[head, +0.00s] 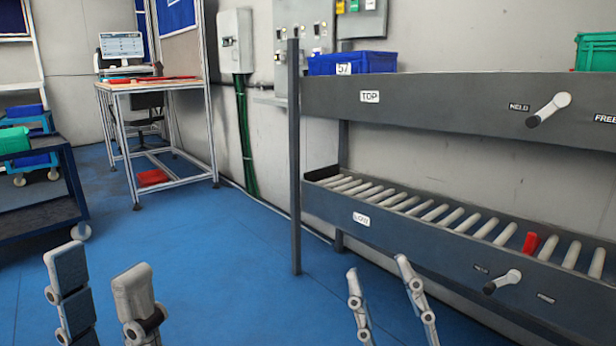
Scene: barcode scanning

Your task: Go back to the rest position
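My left gripper (98,272) is at the bottom left of the head view, fingers pointing up and apart, with only blue floor seen between them. My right gripper (378,270) is at the bottom, right of centre, fingers also apart and nothing between them. It appears in front of the roller rack (400,235) and touches nothing that I can see. The lower parts of both grippers are cut off by the frame's bottom edge.
A blue crate (352,63) and a green crate (597,52) sit on the rack's top level. A red piece (531,243) is on the lower rollers. A cart (45,195) stands left; a desk (150,86) stands behind. Blue floor (190,255) between is clear.

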